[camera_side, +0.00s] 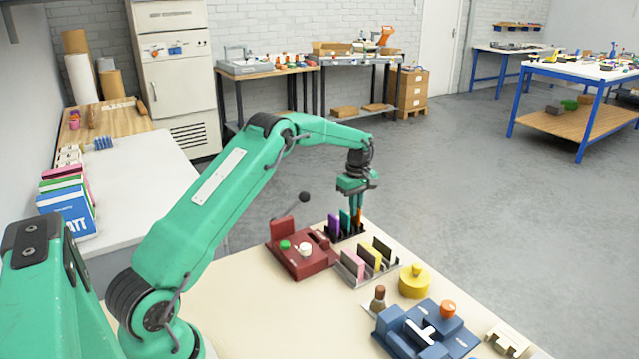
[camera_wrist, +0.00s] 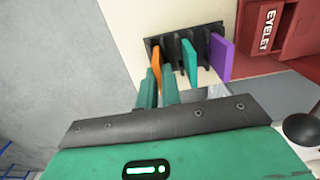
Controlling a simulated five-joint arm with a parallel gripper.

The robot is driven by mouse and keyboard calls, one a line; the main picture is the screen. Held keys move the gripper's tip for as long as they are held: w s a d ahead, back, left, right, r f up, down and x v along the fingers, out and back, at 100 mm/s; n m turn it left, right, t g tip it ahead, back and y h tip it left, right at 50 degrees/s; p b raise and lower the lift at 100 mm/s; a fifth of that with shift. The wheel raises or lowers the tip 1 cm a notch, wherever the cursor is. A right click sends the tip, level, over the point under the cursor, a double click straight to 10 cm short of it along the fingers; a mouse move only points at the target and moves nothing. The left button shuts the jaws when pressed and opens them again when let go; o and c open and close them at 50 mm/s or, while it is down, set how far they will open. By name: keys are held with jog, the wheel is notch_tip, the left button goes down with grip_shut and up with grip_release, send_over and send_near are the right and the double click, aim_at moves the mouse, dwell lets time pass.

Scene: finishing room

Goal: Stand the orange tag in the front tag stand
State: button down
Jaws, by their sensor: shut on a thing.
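The orange tag (camera_wrist: 156,62) stands in the end slot of a black rack (camera_wrist: 205,32), beside a teal tag (camera_wrist: 189,60) and a purple tag (camera_wrist: 220,58). In the side view the orange tag (camera_side: 359,216) shows at the rack's right end. My gripper (camera_wrist: 157,78) points down over that end, shut on the orange tag's upper edge; the fingers hide part of it. In the side view my gripper (camera_side: 356,212) is above the black rack (camera_side: 346,235).
A dark red eyelet press (camera_side: 298,257) with a lever stands left of both racks. A yellow lidded pot (camera_side: 414,282), a brown-handled tool (camera_side: 379,298) and a blue fixture (camera_side: 425,332) stand to the right. Bare bench top (camera_side: 270,320) lies nearer my base.

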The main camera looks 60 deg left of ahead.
jog(key=shift+f, duration=0.2)
jog(key=c, duration=1.9)
grip_release()
jog(key=shift+r, duration=0.1)
notch_tip(320, 180, up, 11)
jog(key=shift+f, duration=0.1)
